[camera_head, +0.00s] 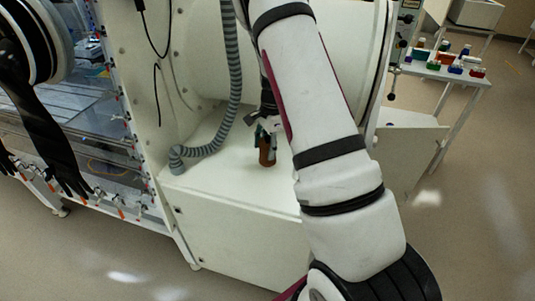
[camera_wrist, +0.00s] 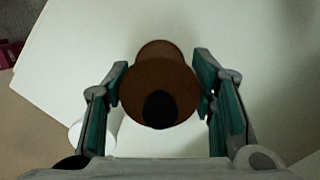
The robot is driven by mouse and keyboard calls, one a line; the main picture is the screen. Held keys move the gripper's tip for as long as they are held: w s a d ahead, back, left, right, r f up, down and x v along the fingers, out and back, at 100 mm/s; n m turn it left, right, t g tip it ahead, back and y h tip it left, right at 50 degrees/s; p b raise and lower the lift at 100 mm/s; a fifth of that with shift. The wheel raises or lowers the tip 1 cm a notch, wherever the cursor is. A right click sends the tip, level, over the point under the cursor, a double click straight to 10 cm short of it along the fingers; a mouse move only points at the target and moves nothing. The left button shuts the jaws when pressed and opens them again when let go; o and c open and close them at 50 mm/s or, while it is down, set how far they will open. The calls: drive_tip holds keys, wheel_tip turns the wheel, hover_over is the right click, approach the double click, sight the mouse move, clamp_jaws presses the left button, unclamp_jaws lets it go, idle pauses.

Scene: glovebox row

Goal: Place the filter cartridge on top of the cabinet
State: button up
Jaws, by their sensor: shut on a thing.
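The filter cartridge (camera_head: 267,156) is a brown cylinder, upright over the white top of the cabinet (camera_head: 225,175). In the wrist view the cartridge (camera_wrist: 165,80) shows its round brown end with a black disc, between the two green-padded fingers. My gripper (camera_head: 265,140) is shut on the cartridge; it also shows in the wrist view (camera_wrist: 160,90). The cartridge's lower end is at or very close to the cabinet top; I cannot tell if it touches. The white top also fills much of the wrist view (camera_wrist: 80,50). My arm hides the right part of the cabinet.
A ribbed grey hose (camera_head: 231,70) runs down to the cabinet top, left of the cartridge. A large white housing stands behind. A glovebox with black gloves (camera_head: 50,140) is at left. A side table (camera_head: 440,72) with colored containers stands at right. Bare cabinet top surrounds the cartridge.

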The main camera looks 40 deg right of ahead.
sight(266, 154)
drive_tip(key=shift+f, duration=1.6)
drive_tip(key=shift+f, duration=0.15)
drive_tip(key=o, duration=1.2)
